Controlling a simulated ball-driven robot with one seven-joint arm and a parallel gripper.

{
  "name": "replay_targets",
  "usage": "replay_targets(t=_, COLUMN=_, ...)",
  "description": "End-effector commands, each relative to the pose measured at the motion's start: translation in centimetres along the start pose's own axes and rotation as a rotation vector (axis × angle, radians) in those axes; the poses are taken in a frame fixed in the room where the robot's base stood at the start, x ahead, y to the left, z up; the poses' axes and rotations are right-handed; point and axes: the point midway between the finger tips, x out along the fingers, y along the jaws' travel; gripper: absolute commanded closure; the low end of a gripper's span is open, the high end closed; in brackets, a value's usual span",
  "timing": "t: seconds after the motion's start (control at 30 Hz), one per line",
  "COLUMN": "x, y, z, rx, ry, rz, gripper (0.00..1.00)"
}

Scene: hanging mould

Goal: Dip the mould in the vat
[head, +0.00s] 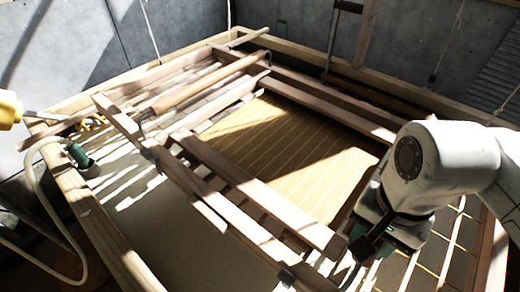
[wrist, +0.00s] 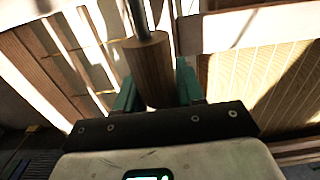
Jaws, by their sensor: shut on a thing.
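The mould (head: 290,150) is a wooden frame with a fine tan ribbed screen, hanging over the vat. Its screen also shows at the right of the wrist view (wrist: 255,75). The vat (head: 112,245) is a large wood-rimmed box; pale grey liquid or pulp (head: 160,245) shows in its near left part. My gripper (head: 352,262) is at the mould's near right side in the head view, its fingertips partly hidden there. In the wrist view its green fingers (wrist: 157,90) are shut around a brown wooden handle (wrist: 150,60) on a metal rod. Whether the mould touches the pulp I cannot tell.
A pale hose (head: 45,190) with a green fitting (head: 78,155) loops over the vat's left rim. A yellow object (head: 10,110) stands at the far left edge. Cords (head: 150,30) hang down near the back. Concrete walls (head: 110,40) close the back; strong shadows cross everything.

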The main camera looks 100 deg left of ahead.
Motion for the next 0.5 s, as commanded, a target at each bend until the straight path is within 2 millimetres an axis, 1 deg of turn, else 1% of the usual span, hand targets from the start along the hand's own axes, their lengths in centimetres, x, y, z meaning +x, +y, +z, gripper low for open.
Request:
replay_targets(t=0.03, x=0.0, y=0.0, z=0.0, rx=0.0, ry=0.0, rz=0.0, gripper=0.93)
replay_targets(t=0.1, x=0.0, y=0.0, z=0.0, rx=0.0, ry=0.0, rz=0.0, gripper=1.0)
replay_targets(t=0.37, x=0.2, y=0.0, z=0.0, rx=0.0, ry=0.0, rz=0.0, gripper=1.0)
replay_targets(t=0.47, x=1.3, y=0.0, z=0.0, rx=0.0, ry=0.005, rz=0.0, gripper=1.0)
replay_targets(t=0.5, x=2.0, y=0.0, z=0.1, rx=0.0, ry=0.008, rz=0.0, gripper=1.0)
